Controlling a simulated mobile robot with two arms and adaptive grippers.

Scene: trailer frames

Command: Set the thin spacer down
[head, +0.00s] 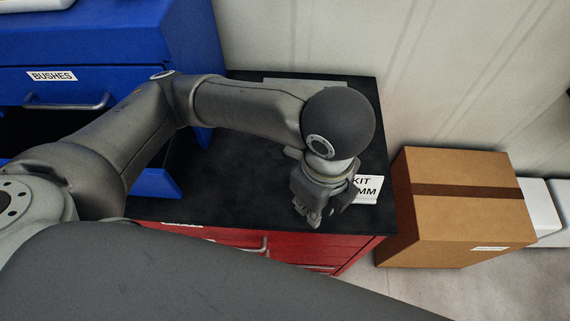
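My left gripper (314,221) points down over the front right part of the black worktop (240,199). Its fingers look close together, but I cannot tell whether they are shut or hold anything. No thin spacer can be made out; the wrist and fingers hide the spot beneath them. A white card (368,190) with "KIT" and "MM" lies just right of the gripper, its left part hidden behind it. My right gripper is not in view.
The worktop tops a red drawer cabinet (335,253). A blue cabinet (130,82) labelled "BUSHES" stands at left, with an open drawer (160,178) below. A cardboard box (460,215) stands at right. A light wall is behind. The worktop's left front is bare.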

